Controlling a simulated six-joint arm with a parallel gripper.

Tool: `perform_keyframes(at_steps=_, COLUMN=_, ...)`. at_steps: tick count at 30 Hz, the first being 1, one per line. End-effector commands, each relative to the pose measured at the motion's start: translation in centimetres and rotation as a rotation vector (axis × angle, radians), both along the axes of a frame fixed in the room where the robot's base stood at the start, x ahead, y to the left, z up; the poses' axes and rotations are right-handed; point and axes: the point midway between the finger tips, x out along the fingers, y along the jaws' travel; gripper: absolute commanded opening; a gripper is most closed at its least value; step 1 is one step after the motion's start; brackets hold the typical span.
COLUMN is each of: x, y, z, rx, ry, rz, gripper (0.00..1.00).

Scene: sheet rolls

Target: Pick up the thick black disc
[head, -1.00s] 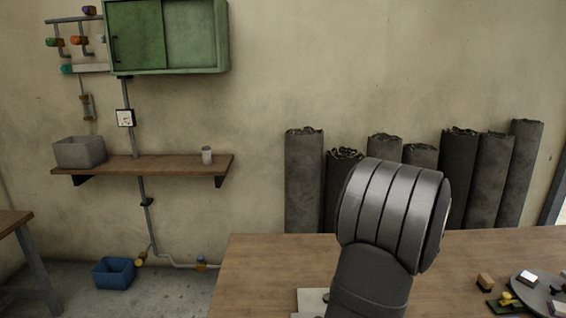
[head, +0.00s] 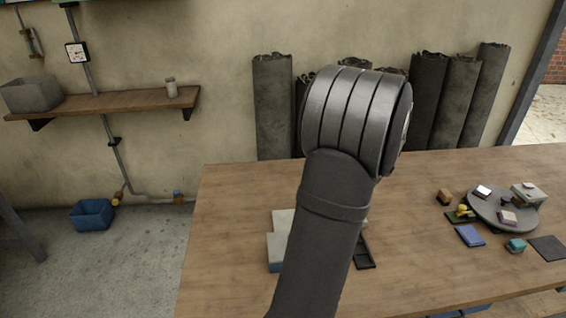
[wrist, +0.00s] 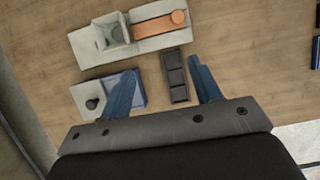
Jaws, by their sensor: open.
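In the wrist view a small dark round piece (wrist: 91,104) sits on a pale and blue block; it may be the thick black disc, but I cannot tell. In the head view a small dark piece (head: 505,202) lies on the round grey plate (head: 480,216) at the right; its shape is too small to tell. My gripper (wrist: 165,66) is open above the table, its two blue fingers apart with nothing held. The dark round piece is left of the left finger. In the head view my arm hides the gripper.
A black compartment tray (wrist: 179,76) shows between the fingers. Beyond it stands a grey board (wrist: 90,53) with an open box and an orange strip (wrist: 150,28). A blue block (head: 469,235), teal block (head: 515,246) and black square (head: 548,248) lie near the plate. The table's left side is clear.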

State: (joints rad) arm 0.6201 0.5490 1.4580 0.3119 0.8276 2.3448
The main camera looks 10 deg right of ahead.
Motion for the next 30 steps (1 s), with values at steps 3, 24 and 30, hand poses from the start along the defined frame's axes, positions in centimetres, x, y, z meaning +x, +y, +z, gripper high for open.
perform_keyframes(at_steps=3, x=0.0, y=0.0, z=0.0, rx=0.000, ry=0.000, rz=0.000, gripper=0.58)
perform_keyframes(at_steps=24, x=6.5, y=18.8, z=-3.6, rx=-0.468, ry=0.479, rz=1.156, gripper=0.58)
perform_keyframes(at_steps=30, x=7.6, y=22.9, z=-3.4, rx=-0.606, ry=0.608, rz=1.414, gripper=0.58)
